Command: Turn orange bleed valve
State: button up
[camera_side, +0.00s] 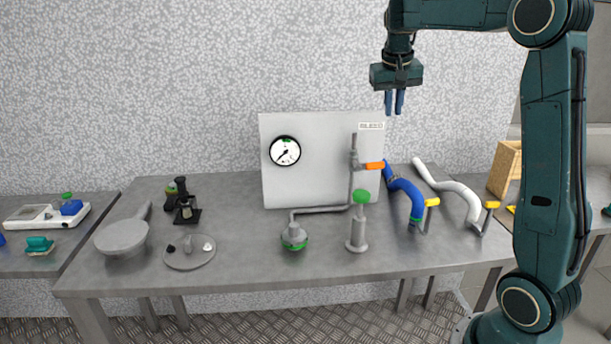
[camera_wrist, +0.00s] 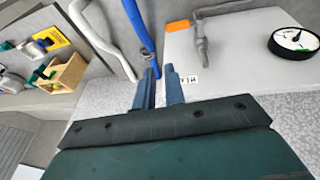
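The orange bleed valve handle (camera_side: 375,166) sticks out to the right from a grey vertical pipe (camera_side: 353,185) in front of a white panel. It lies level and also shows in the wrist view (camera_wrist: 177,25), near the top centre. My gripper (camera_side: 394,112) hangs pointing down, above and slightly right of the valve, clear of it. In the wrist view, my gripper (camera_wrist: 162,69) has its two blue fingers a little apart with nothing between them. It touches nothing.
The white panel (camera_side: 310,185) carries a round gauge (camera_side: 285,151). A blue hose (camera_side: 405,190) and a white hose (camera_side: 447,187) lie right of the valve. A green-topped pump (camera_side: 357,225) stands in front. A wooden box (camera_side: 505,168) is at the right. Air around my gripper is free.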

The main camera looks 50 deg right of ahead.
aim_at(369, 166)
jog(key=o, duration=0.3)
jog(key=shift+o, duration=0.5)
jog(key=shift+w+n, duration=0.15)
jog(key=shift+n, duration=0.15)
jog(key=w+n+y, duration=0.1)
jog(key=n, duration=0.5)
jog(key=w+f+n+y, duration=0.1)
jog(key=n, duration=0.4)
jog(key=w+d+n+g+y, duration=0.1)
jog(key=n, duration=0.5)
jog(key=shift+w+f+n+y, duration=0.2)
jog(key=shift+w+n+y, duration=0.1)
jog(key=shift+w, duration=0.05)
jog(key=shift+f, duration=0.2)
notch_tip(369, 166, down, 13)
jog(key=shift+f, duration=0.2)
grip_shut()
